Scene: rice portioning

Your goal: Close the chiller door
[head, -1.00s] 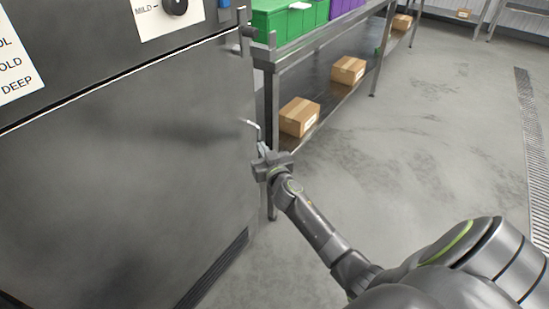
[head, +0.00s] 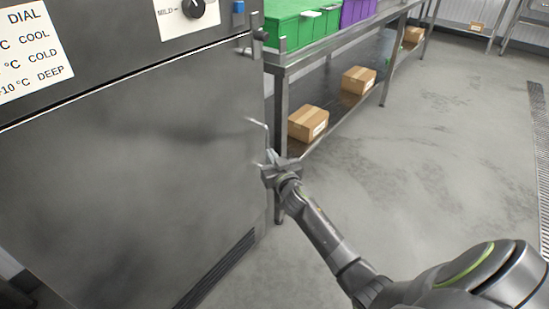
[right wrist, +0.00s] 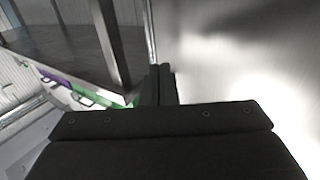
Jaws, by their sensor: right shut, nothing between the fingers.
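The chiller door (head: 130,190) is a large grey metal panel filling the left of the head view, with a thin handle (head: 265,132) at its right edge. It looks about in line with the front above it; I cannot tell if it is fully shut. My right gripper (head: 270,157) is at the door's right edge, just below the handle; contact is not clear. Its fingers (right wrist: 158,85) are shut with nothing between them, beside the bright door surface (right wrist: 225,50) in the right wrist view. My left gripper is out of view.
Above the door are a temperature label (head: 32,50) and a black dial knob (head: 193,8). A metal rack (head: 280,105) to the right holds green bins (head: 290,25), a purple bin and cardboard boxes (head: 308,123). The floor (head: 440,170) right of it is open.

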